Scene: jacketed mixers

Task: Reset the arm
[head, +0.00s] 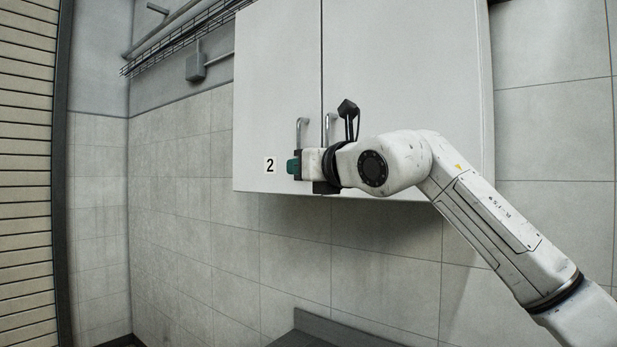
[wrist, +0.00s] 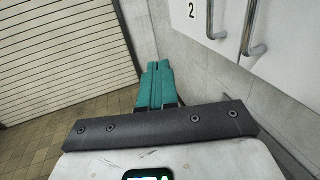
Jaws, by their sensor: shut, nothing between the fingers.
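My gripper (head: 294,166) is in front of the lower part of a white wall cabinet (head: 273,80), just right of its label "2". In the wrist view its two teal fingers (wrist: 159,68) lie together, shut, with nothing between them. The fingers point left, along the cabinet front, toward the slatted shutter. The cabinet has two doors, and both look closed. Its left handle (head: 301,126) and right handle (head: 328,124) are just above my gripper in the head view. In the wrist view the cabinet is at the upper right, apart from the fingers.
A slatted shutter (head: 26,160) stands at the far left. A grey surface (head: 330,330) is below the cabinet. Pipes and a junction box (head: 195,67) are on the left wall. The tiled floor (wrist: 40,145) left of the gripper looks clear.

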